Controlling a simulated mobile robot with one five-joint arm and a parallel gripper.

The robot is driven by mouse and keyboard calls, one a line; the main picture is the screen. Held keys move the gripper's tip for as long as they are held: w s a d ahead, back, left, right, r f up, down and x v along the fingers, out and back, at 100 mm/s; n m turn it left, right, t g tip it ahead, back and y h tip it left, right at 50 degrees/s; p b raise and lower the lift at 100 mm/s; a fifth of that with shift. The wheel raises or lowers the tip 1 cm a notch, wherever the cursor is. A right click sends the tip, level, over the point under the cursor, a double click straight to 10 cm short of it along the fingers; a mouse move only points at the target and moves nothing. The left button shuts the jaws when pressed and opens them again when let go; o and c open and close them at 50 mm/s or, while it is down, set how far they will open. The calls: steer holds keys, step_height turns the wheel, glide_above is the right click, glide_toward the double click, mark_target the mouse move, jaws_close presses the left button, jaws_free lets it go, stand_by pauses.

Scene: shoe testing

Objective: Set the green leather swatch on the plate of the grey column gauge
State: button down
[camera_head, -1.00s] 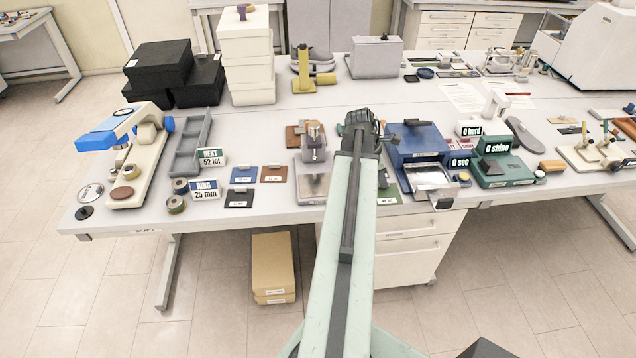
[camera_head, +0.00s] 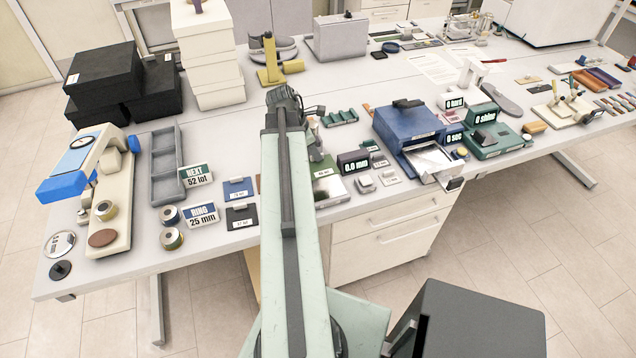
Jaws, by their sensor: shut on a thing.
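The green leather swatch (camera_head: 327,184) shows just right of my arm, with a pale label. My gripper (camera_head: 318,160) is mostly hidden behind my own forearm and is shut on the swatch. The swatch appears over the bright plate (camera_head: 336,201) of the grey column gauge; I cannot tell whether it touches the plate. The gauge's column is hidden behind my arm. Its display, reading 0.0 mm (camera_head: 353,163), stands just right of the plate.
Small grey blocks (camera_head: 365,184) lie right of the plate. A blue machine (camera_head: 408,128) with a bright tray stands farther right. Blue (camera_head: 237,188) and black (camera_head: 241,216) swatches lie left of my arm. A grey compartment tray (camera_head: 166,168) lies farther left.

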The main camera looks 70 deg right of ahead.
mark_target(319, 167)
steer(key=w+a+f+b, duration=0.2)
steer(key=w+a, duration=0.1)
steer(key=w, duration=0.1)
steer(key=w+a+f+b, duration=0.2)
steer(key=w+a, duration=0.2)
steer(key=w+a+f+b, duration=0.3)
steer(key=w+a, duration=0.1)
steer(key=shift+w, duration=0.4)
steer(key=shift+w+a, duration=0.15)
steer(key=shift+a, duration=0.1)
steer(key=s+d, duration=0.3)
steer(key=s, duration=0.1)
steer(key=s+d, duration=0.6)
steer(key=s, duration=0.1)
steer(key=shift+s+d+r, duration=0.1)
steer(key=shift+s+d, duration=0.2)
steer(key=shift+d, duration=0.1)
steer(key=s+d, duration=0.2)
steer(key=shift+s+d, duration=0.1)
steer(key=shift+s, duration=0.2)
step_height(319, 167, down, 2)
steer(key=shift+w+b, duration=0.1)
steer(key=shift+b, duration=0.8)
steer(key=shift+w+r, duration=0.1)
steer(key=shift+r, duration=0.1)
steer(key=shift+f, duration=0.2)
steer(key=c, duration=1.5)
jaws_free()
steer(key=shift+a, duration=0.2)
